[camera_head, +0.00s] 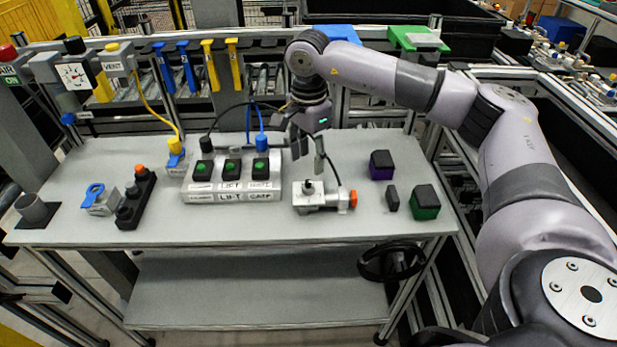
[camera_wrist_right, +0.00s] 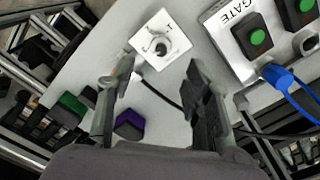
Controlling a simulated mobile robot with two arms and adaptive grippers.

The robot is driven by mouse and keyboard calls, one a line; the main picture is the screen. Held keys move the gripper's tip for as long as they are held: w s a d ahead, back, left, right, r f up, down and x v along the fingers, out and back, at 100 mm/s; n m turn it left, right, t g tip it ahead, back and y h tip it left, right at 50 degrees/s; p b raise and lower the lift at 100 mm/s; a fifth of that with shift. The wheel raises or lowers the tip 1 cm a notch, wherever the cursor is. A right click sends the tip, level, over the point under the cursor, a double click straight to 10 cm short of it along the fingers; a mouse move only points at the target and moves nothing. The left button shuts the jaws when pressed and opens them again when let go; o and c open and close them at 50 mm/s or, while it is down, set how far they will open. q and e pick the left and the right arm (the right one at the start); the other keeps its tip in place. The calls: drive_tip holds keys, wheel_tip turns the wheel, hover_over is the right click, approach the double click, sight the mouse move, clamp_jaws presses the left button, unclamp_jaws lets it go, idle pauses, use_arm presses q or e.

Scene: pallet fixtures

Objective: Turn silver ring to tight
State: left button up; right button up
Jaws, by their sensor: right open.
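A small white and silver fixture (camera_head: 318,197) with a dark upright top piece and an orange end stands at the table's front middle. In the right wrist view its square white plate carries a round silver ring (camera_wrist_right: 159,46) around a knob, with dark marks beside it. My right gripper (camera_head: 311,160) points down above the fixture. In the right wrist view its two fingers (camera_wrist_right: 160,80) are apart with nothing between them, and the ring lies beyond their tips, apart from them. My left gripper is not in view.
A white button box (camera_head: 232,190) with green buttons stands left of the fixture. Purple (camera_head: 382,166) and green (camera_head: 425,203) blocks and a small dark block (camera_head: 392,198) stand to its right. A blue-handled part (camera_head: 98,198) and a black switch box (camera_head: 136,200) stand farther left.

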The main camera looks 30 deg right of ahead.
sight(308, 181)
wheel_tip(308, 181, down, 8)
drive_tip(key=shift+p, duration=0.7)
clamp_jaws()
